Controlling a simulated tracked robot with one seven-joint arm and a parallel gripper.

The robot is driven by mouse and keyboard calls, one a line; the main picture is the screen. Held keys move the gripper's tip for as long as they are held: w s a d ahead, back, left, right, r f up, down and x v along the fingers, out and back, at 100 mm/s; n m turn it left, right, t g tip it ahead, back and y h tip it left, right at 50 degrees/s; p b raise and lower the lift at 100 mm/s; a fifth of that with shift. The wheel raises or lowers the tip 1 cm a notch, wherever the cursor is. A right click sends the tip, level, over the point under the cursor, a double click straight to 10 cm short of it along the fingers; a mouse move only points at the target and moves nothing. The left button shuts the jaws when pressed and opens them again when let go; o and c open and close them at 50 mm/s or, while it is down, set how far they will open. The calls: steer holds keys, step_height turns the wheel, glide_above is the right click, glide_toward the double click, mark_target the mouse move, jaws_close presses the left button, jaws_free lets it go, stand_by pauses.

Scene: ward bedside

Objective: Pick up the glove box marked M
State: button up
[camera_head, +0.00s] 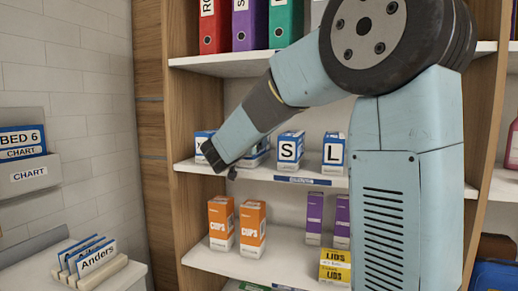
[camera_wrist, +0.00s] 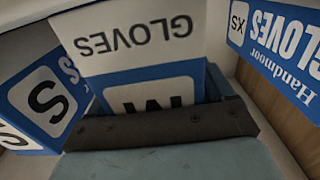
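The glove box marked M (camera_wrist: 145,50) is white and blue. In the wrist view it stands upside down in the picture, right in front of my gripper (camera_wrist: 160,125), whose dark edge covers part of the letter. In the head view my gripper (camera_head: 218,160) is at the front of the glove shelf, and my arm hides most of the box behind it (camera_head: 258,154). Whether the fingers are spread or closed on the box does not show.
Boxes marked S (camera_head: 290,150) and L (camera_head: 333,153) stand to the right on the shelf. The XS box (camera_wrist: 285,45) is close beside the M box. Orange cups boxes (camera_head: 221,223) stand on the shelf below, and binders (camera_head: 249,25) on the shelf above.

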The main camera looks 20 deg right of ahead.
steer(key=c, duration=1)
steer(key=shift+c, duration=0.6)
steer(key=shift+r, duration=0.15)
